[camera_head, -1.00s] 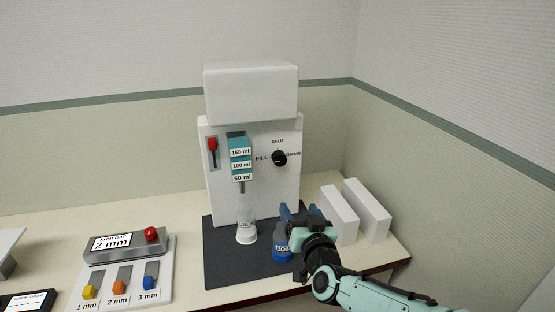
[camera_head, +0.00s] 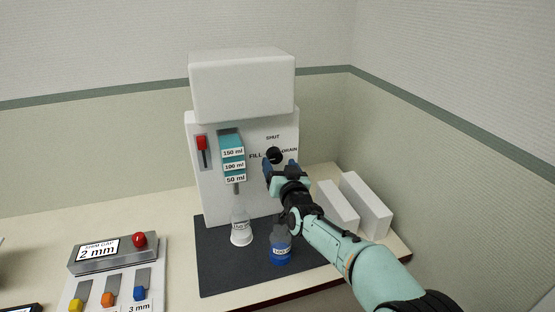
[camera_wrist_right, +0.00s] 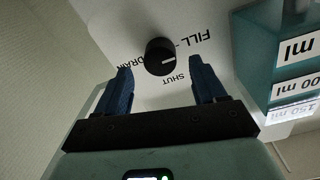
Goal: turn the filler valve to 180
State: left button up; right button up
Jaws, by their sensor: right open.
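The filler valve is a round black knob (camera_head: 274,155) on the front of the white filler machine (camera_head: 205,185). FILL is printed to its left, SHUT above and DRAIN to its right. In the right wrist view the knob (camera_wrist_right: 160,57) shows a white mark pointing to the right, on the FILL side. My right gripper (camera_head: 280,167) is open just in front of and below the knob. In the wrist view its blue fingers (camera_wrist_right: 161,72) stand apart either side of the knob, with no contact visible. My left gripper is not in view.
A teal level gauge (camera_head: 232,155) and red lever (camera_head: 202,148) are left of the knob. White blocks (camera_head: 365,208) are at right, a shim box (camera_head: 100,252) at left.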

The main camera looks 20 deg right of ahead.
aim_at(275, 156)
jog(key=shift+w+p, duration=0.35)
jog(key=shift+w, duration=1)
jog(key=c, duration=1.1)
jog(key=shift+o, duration=0.2)
